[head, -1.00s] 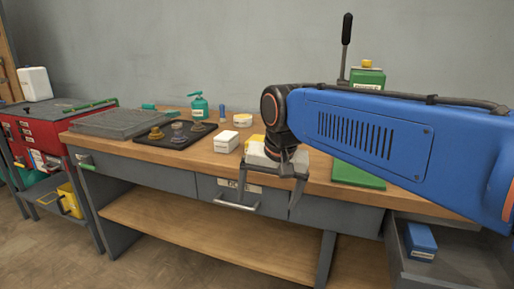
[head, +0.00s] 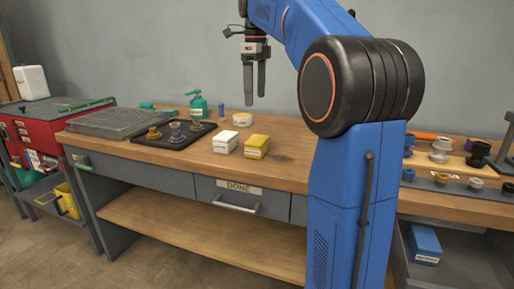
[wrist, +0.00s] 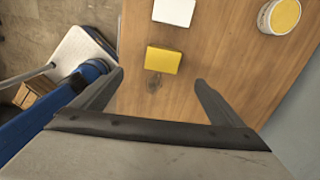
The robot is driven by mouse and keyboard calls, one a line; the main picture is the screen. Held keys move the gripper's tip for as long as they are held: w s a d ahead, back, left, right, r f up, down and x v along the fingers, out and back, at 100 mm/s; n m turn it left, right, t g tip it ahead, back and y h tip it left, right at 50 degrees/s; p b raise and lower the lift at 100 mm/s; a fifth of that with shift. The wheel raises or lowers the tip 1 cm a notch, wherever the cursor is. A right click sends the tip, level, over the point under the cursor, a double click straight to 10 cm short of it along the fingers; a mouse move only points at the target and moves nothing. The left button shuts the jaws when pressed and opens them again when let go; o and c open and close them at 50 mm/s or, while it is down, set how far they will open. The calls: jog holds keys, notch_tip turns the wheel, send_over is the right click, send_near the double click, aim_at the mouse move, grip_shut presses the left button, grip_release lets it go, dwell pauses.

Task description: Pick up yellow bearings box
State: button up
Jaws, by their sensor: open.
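The yellow bearings box (head: 257,146) sits on the wooden workbench, just right of a white box (head: 225,142). In the wrist view the yellow box (wrist: 163,60) lies flat on the wood, ahead of the fingertips and between their lines, a little left of centre. My gripper (head: 255,100) hangs fingers down, well above the bench and over the area of the yellow box. It also shows in the wrist view (wrist: 158,80), with its two fingers spread wide and nothing between them.
A round tub (head: 242,119) stands behind the boxes. A black tray (head: 150,146) with several knobs is to the left, near a green pump bottle (head: 198,106). Parts on a board (head: 447,160) stand at the right.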

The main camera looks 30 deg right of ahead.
send_near(257, 139)
jog(key=shift+m, duration=0.3)
notch_tip(257, 139, down, 6)
jog(key=shift+a+r, duration=0.15)
jog(key=shift+r, duration=0.05)
jog(key=shift+f, duration=2.55)
jog(key=shift+c, duration=0.7)
jog(key=c, duration=1.3)
